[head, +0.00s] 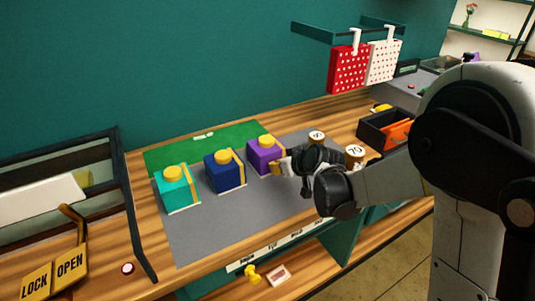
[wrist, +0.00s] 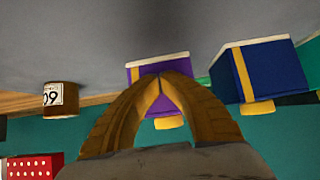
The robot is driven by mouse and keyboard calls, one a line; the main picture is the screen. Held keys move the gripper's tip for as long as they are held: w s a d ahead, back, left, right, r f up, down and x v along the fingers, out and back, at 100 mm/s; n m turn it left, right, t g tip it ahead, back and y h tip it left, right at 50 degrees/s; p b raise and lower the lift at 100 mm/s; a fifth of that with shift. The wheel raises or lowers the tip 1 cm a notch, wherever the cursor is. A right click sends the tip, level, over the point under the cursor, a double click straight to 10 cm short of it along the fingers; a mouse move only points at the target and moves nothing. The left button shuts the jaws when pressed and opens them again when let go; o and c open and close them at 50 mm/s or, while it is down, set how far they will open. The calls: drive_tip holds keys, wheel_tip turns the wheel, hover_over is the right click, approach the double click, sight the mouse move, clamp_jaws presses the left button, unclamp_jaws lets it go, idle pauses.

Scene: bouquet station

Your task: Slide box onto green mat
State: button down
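Three ribboned boxes with yellow tops stand in a row in the head view: teal (head: 176,193), navy (head: 224,178) and purple (head: 260,160). Their front edges are on the grey mat (head: 205,238). The green mat (head: 232,133) lies behind them, and I cannot tell whether their backs overlap it. My gripper (head: 277,168) is at the purple box's right front. In the wrist view, the fingertips of my gripper (wrist: 160,77) meet with nothing between them, in front of the purple box (wrist: 181,67). Contact with the box is unclear. The navy box (wrist: 274,70) is beside it.
Small round numbered jars (head: 354,151) stand right of the boxes, close to my arm. A black tray (head: 377,133) with orange contents is further right. A framed rack (head: 137,205) stands at the left. Red and white dotted bags (head: 347,72) hang above. Grey mat is clear in front.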

drive_tip(key=shift+w+a, duration=0.55)
drive_tip(key=shift+w, duration=0.2)
drive_tip(key=shift+w, duration=0.1)
drive_tip(key=shift+w+a, duration=0.55)
drive_tip(key=shift+w, duration=0.25)
drive_tip(key=shift+w+a, duration=0.55)
drive_tip(key=shift+w, duration=0.2)
drive_tip(key=shift+w+a, duration=0.1)
drive_tip(key=shift+w, duration=0.05)
drive_tip(key=shift+w+a, duration=0.5)
drive_tip(key=shift+w, duration=0.25)
drive_tip(key=shift+w+a, duration=0.5)
drive_tip(key=shift+w, duration=0.25)
drive_tip(key=shift+w+a, duration=0.1)
drive_tip(key=shift+w, duration=0.05)
drive_tip(key=shift+w+a, duration=0.55)
drive_tip(key=shift+w, duration=0.25)
drive_tip(key=shift+w+a, duration=0.5)
drive_tip(key=shift+w, duration=0.25)
drive_tip(key=shift+w+a, duration=0.55)
drive_tip(key=shift+w, duration=0.3)
drive_tip(key=shift+w+a, duration=0.55)
drive_tip(key=shift+w, duration=0.25)
